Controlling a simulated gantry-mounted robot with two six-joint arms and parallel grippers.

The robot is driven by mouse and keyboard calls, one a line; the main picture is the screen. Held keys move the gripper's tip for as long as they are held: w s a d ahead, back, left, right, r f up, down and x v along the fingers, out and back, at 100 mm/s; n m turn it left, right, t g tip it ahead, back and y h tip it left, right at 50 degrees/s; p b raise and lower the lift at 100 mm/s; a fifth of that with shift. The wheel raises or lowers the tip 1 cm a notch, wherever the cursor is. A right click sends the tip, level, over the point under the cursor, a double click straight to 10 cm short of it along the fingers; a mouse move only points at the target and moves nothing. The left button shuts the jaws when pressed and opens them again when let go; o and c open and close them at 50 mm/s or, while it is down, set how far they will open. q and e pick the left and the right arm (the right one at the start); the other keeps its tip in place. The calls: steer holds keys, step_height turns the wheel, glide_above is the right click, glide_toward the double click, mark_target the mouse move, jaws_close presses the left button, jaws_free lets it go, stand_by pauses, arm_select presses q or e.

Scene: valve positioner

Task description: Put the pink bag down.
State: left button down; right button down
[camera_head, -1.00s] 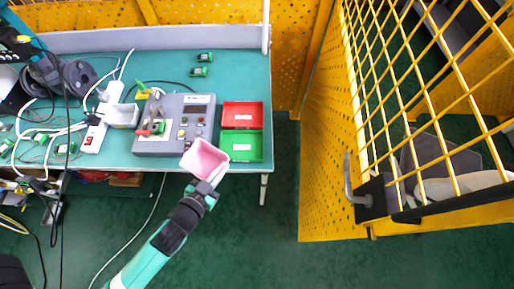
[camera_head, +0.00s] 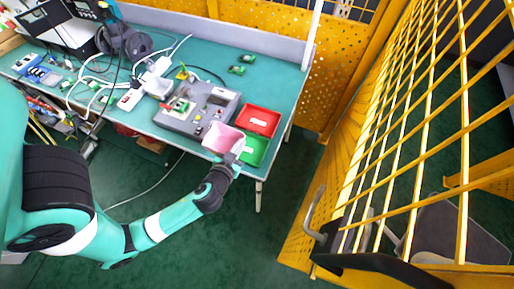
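The pink bag (camera_head: 223,139) looks like an open pink pouch with a pale rim. It is at the front edge of the teal table, between the grey control box and the green tray, and hides part of the tray. My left gripper (camera_head: 231,160) is at the bag's near right corner and appears shut on it. The fingertips are small and partly hidden, and I cannot tell whether the bag touches anything below. My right gripper is not in view.
The grey control box (camera_head: 196,107) stands left of the red tray (camera_head: 258,120) and the green tray (camera_head: 254,149). A white power strip (camera_head: 131,98) and cables lie further left. Small green parts (camera_head: 236,70) lie behind. A yellow mesh cage (camera_head: 400,130) stands on the right.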

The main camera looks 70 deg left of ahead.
arm_select(q)
steer(key=w+f+b, duration=0.1)
steer(key=w+f, duration=0.1)
steer(key=w+a+f, duration=0.1)
steer(key=w+f, duration=0.1)
steer(key=w+a+f+b, duration=0.1)
steer(key=w+f, duration=0.1)
steer(key=shift+w+f+b, duration=0.2)
steer(key=shift+w+b, duration=0.1)
steer(key=shift+b, duration=0.05)
steer(key=shift+w+f, duration=0.15)
steer(key=shift+w, duration=0.15)
steer(key=shift+w+a+f, duration=0.1)
steer(key=shift+w+f, duration=0.05)
steer(key=shift+f, duration=0.15)
step_height(320, 180, down, 3)
steer(key=shift+w+f+b, duration=0.1)
steer(key=shift+b, duration=0.85)
steer(key=shift+f, duration=0.1)
steer(key=c, duration=1.1)
jaws_free()
